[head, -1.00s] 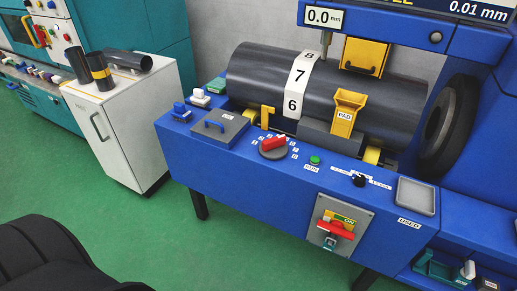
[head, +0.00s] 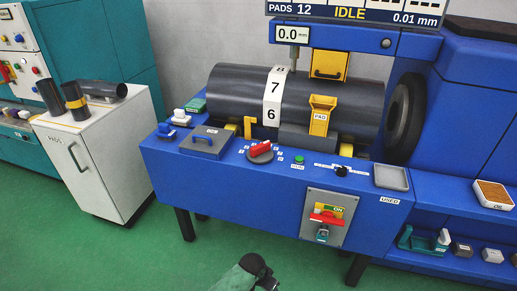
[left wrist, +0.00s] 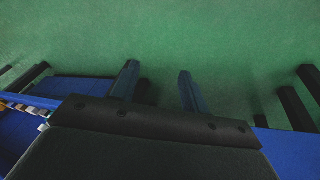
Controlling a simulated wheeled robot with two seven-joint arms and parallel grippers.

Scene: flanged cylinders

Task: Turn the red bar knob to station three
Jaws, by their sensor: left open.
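The red bar knob (head: 260,148) sits on a dark round base on the blue machine's sloped front panel. Its bar lies slanted, its right end a little higher. Small white station labels stand around it, too small to read surely. My left gripper (left wrist: 158,90) shows in the left wrist view with its two dark fingers wide apart and nothing between them, above the green floor. In the head view a dark part of one of my arms (head: 248,272) shows at the bottom edge, well below the knob; I cannot tell which arm. No gripper touches the knob.
A red-handled switch plate (head: 325,217) is on the front face. A grey tray (head: 391,177) is further right. Green floor lies open in front.

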